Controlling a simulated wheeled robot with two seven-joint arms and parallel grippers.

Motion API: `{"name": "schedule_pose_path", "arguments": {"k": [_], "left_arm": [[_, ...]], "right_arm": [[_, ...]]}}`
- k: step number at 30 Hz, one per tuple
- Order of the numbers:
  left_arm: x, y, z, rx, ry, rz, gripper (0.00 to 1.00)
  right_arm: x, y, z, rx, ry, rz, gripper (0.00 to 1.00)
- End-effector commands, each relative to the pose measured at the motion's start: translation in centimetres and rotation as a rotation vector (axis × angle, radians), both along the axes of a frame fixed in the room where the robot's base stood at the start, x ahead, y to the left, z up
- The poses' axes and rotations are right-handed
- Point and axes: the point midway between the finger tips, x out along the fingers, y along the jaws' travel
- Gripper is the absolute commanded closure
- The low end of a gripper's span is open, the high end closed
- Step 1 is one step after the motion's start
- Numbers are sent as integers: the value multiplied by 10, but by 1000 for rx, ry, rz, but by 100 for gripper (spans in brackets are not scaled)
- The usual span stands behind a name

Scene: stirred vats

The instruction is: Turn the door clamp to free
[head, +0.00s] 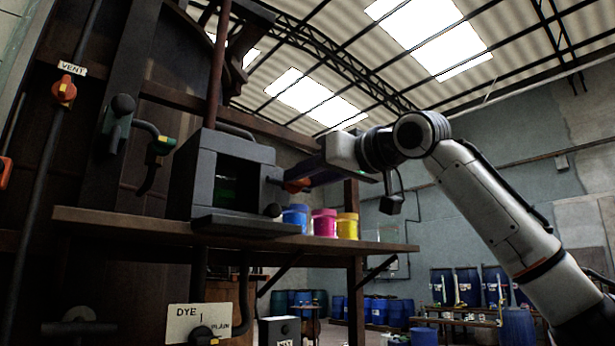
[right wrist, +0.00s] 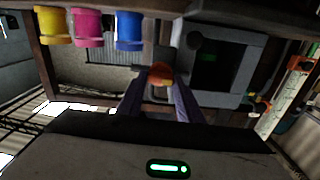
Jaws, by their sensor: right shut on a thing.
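The door clamp (head: 296,185) is a small orange-red handle on the right side of a grey box (head: 255,152) that stands on the wooden shelf. My right gripper (head: 306,180) reaches in from the right and is shut on the clamp. In the right wrist view the clamp (right wrist: 160,74) sits between the tips of the two purple fingers (right wrist: 159,88). The box front has a dark opening with a faint green glow inside. My left gripper is not in view.
Blue (head: 294,218), pink (head: 324,222) and yellow (head: 347,225) tubs stand on the shelf (head: 130,222) just right of the box, below my right gripper. Blue barrels stand far behind.

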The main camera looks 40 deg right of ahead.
Motion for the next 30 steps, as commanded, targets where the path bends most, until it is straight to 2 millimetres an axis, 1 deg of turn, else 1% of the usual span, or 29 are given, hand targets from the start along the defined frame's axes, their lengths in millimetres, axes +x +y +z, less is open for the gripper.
{"name": "schedule_pose_path", "arguments": {"k": [5, 11, 30], "left_arm": [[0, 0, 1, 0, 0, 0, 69], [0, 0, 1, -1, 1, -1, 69], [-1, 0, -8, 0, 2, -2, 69]], "right_arm": [[2, 1, -1, 84, 9, 4, 90], [1, 1, -2, 227, 21, 4, 90], [1, -2, -3, 829, 69, 2, 90]]}}
